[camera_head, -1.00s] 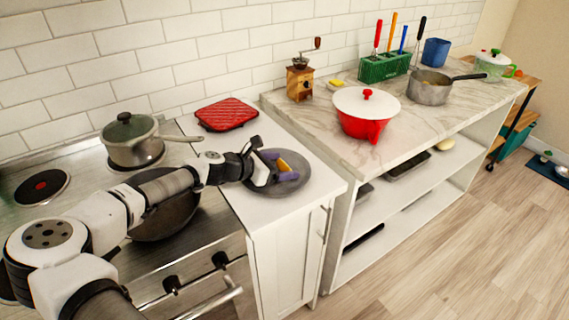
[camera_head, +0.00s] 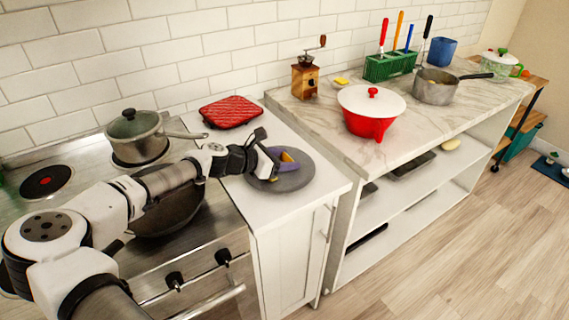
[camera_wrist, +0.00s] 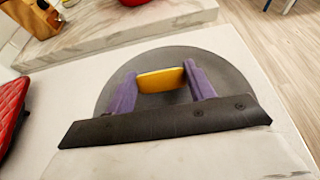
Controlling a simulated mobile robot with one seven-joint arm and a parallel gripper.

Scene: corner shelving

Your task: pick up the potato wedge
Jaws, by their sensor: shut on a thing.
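The potato wedge (camera_wrist: 160,80) is a yellow-orange piece between the purple fingers of my gripper (camera_wrist: 162,88) in the wrist view. Both fingers touch its ends, so the gripper is shut on it. In the head view the wedge (camera_head: 287,157) shows as a small orange patch at my gripper (camera_head: 279,164). The gripper is over the round grey plate (camera_head: 295,181), which also shows behind the fingers in the wrist view (camera_wrist: 228,72). I cannot tell whether the wedge is clear of the plate.
A red pot holder (camera_head: 231,111) lies behind the plate on the white counter. A lidded pot (camera_head: 137,140) and a dark pan (camera_head: 172,212) are on the stove to the left. A red pot with a white lid (camera_head: 370,112) stands on the marble counter to the right.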

